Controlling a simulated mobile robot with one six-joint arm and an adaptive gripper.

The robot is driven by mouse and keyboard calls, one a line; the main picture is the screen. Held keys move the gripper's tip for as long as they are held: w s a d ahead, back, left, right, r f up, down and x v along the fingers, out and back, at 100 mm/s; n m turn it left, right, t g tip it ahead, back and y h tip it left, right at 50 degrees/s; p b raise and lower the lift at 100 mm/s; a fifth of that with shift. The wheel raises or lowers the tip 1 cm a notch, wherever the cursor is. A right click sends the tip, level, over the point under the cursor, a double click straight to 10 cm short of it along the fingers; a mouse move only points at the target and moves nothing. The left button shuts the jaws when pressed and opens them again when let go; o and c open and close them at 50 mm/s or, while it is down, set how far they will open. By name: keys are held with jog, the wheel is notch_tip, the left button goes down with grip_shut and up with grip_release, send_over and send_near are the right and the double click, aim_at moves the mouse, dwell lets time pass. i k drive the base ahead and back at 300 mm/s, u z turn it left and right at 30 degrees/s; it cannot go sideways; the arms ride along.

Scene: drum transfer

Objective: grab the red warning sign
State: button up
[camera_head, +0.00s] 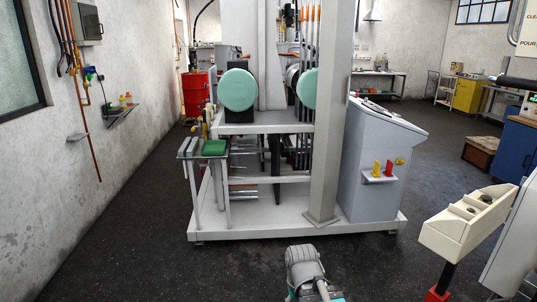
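A small red piece (388,168) stands upright on a little shelf on the front of the grey control cabinet, right of centre. It may be the red warning sign, but it is too small to read. A similar yellow piece (376,168) stands just left of it. Part of my arm, grey with teal, shows at the bottom centre, well in front of and below the shelf. My gripper's fingers do not show, so I cannot see whether it holds anything.
The grey cabinet (372,135) stands on a white machine platform (270,222) with a raised edge and a thick post (327,140). A cream control box (466,222) juts in at the lower right. Dark floor is clear before the platform.

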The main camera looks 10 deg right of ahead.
aim_at(388, 172)
jog(key=z, duration=0.1)
jog(key=i, duration=1.55)
jog(key=z, duration=0.45)
jog(key=i, duration=2.05)
jog(key=z, duration=0.35)
